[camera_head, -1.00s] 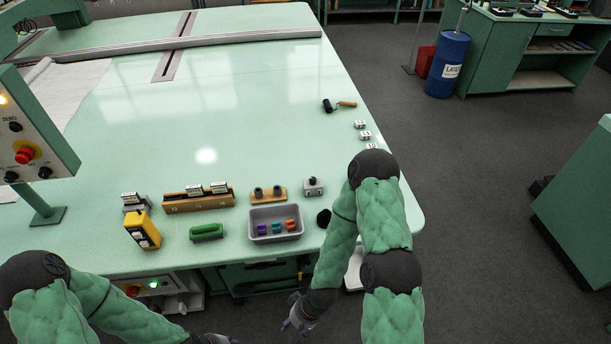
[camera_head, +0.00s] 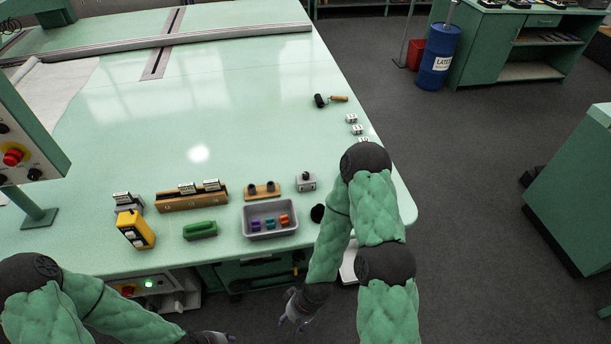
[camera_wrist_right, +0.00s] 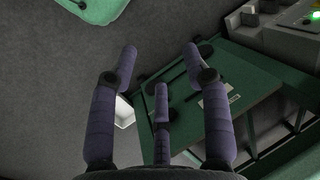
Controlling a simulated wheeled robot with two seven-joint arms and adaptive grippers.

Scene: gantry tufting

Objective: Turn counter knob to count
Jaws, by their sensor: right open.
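Several small white-faced blocks that look like counters are on the green table (camera_head: 200,110). Some sit in a wooden rack (camera_head: 192,203), one stands left of it (camera_head: 123,198), and others lie near the right edge (camera_head: 357,129). A small grey box with a dark knob on top (camera_head: 306,181) stands right of the tray; I cannot tell if it is the counter. My right gripper (camera_head: 297,307) hangs open and empty below the table's front edge, and its spread fingers show in the right wrist view (camera_wrist_right: 163,75). My left gripper (camera_head: 218,339) is partly cut off at the bottom edge.
A grey tray (camera_head: 246,226) holds coloured pieces. A yellow device (camera_head: 136,230), a green block (camera_head: 200,230), a wooden holder (camera_head: 262,190) and a roller (camera_head: 321,100) are also on the table. A control panel (camera_head: 25,150) stands at left. The table's middle is clear.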

